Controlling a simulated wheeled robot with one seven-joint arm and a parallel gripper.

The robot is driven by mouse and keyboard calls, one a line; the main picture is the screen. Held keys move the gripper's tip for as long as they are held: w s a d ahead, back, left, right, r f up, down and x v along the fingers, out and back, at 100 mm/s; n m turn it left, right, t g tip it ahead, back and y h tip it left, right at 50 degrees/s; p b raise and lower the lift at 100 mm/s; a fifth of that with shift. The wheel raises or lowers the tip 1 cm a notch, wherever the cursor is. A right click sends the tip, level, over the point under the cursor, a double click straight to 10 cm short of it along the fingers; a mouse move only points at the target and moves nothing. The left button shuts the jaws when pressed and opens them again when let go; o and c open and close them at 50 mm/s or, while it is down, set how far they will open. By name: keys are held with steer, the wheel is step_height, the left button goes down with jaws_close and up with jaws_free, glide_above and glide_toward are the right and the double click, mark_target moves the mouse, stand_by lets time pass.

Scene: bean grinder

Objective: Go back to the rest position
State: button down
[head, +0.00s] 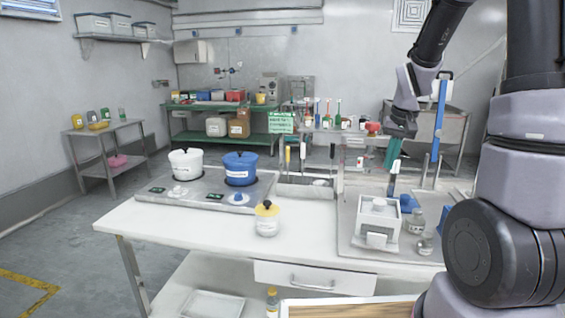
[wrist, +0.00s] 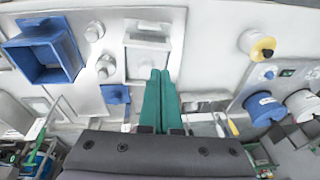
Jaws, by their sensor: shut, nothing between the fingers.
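My gripper (head: 392,152) is raised above the back right of the white table (head: 190,230), with its teal fingers pointing down. In the wrist view the two teal fingers (wrist: 160,103) lie side by side, shut with nothing between them. The white bean grinder (head: 378,218) stands below on a grey tray (head: 350,247) at the right of the table. It also shows in the wrist view (wrist: 148,50), past the fingertips. My gripper is apart from it and touches nothing.
A jar with a yellow lid (head: 267,220) stands mid-table. A white pot (head: 186,163) and a blue pot (head: 241,168) sit on the stove at left. Small glass jars (head: 416,222) stand beside the grinder. A blue open container (wrist: 42,50) shows in the wrist view. The front left tabletop is clear.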

steer(key=s+a+r+t, duration=0.2)
steer(key=s+a+r, duration=0.1)
steer(key=s+r, duration=0.6)
steer(key=s+a+r+m+t+y, duration=0.1)
steer(key=s+a+r+t, duration=0.1)
steer(key=s+r, duration=0.7)
steer(key=shift+s+a+r+t, duration=0.2)
steer(key=shift+s+a+t, duration=0.2)
steer(key=shift+s+a, duration=0.2)
